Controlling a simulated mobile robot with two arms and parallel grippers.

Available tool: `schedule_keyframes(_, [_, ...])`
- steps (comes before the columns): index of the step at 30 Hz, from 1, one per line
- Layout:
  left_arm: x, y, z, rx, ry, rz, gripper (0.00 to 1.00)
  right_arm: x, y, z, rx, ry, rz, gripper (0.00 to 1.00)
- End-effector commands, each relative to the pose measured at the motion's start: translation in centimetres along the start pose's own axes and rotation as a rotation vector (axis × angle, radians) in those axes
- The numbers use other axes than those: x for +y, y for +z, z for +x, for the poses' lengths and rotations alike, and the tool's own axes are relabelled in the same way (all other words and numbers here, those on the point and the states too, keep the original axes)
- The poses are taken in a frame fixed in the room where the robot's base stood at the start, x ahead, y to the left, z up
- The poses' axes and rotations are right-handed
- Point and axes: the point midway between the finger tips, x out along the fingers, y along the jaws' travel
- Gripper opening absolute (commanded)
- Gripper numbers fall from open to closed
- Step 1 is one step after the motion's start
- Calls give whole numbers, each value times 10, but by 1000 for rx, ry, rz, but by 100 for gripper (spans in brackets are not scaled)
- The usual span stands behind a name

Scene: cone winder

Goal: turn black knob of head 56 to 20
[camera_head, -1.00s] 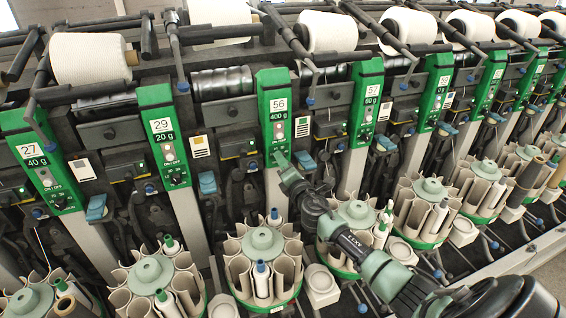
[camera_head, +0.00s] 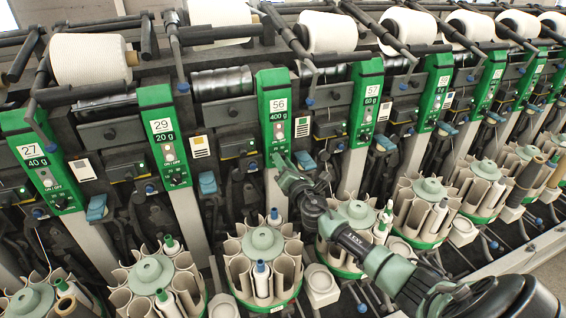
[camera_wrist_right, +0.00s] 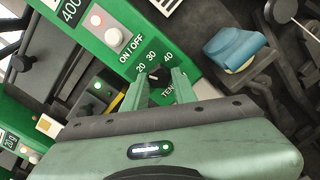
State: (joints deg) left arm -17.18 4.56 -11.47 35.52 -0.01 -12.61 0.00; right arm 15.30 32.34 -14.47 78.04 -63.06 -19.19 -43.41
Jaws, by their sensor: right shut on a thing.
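The green panel of head 56 (camera_head: 278,118) stands near the middle of the head view, marked 56 and 400 g. My right gripper (camera_head: 279,160) reaches its lower part and hides the knob there. In the right wrist view the same panel (camera_wrist_right: 112,45) shows an ON/OFF button and a dial with 20, 30 and 40. The black knob (camera_wrist_right: 155,74) sits between the two green fingertips of my right gripper (camera_wrist_right: 157,80), which is shut on it. The fingers partly cover the dial, and I cannot read the knob's pointer clearly. My left gripper is not in view.
The panels of head 29 (camera_head: 165,135) and head 57 (camera_head: 366,100) stand on either side. A blue lever (camera_wrist_right: 235,45) is right of the panel in the wrist view.

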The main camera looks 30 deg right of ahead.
Motion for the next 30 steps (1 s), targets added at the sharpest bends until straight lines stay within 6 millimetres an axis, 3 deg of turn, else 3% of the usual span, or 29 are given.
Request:
schedule_keyframes(4, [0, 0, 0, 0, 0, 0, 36, -1, -3, -1, 6, -2, 1, 0])
schedule_keyframes(5, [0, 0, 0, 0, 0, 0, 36, -1, -3, -1, 6, -2, 1, 35])
schedule_keyframes(6, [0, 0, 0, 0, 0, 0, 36, -1, -3, -1, 5, -2, 1, 47])
schedule_keyframes(7, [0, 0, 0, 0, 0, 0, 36, -1, -3, -1, 5, -2, 2, 49])
schedule_keyframes(19, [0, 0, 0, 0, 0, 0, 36, -1, -1, -7, 2, -1, 1, 49])
schedule_keyframes(30, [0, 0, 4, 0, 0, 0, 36, -2, -3, -63, 5, -1, 2, 49])
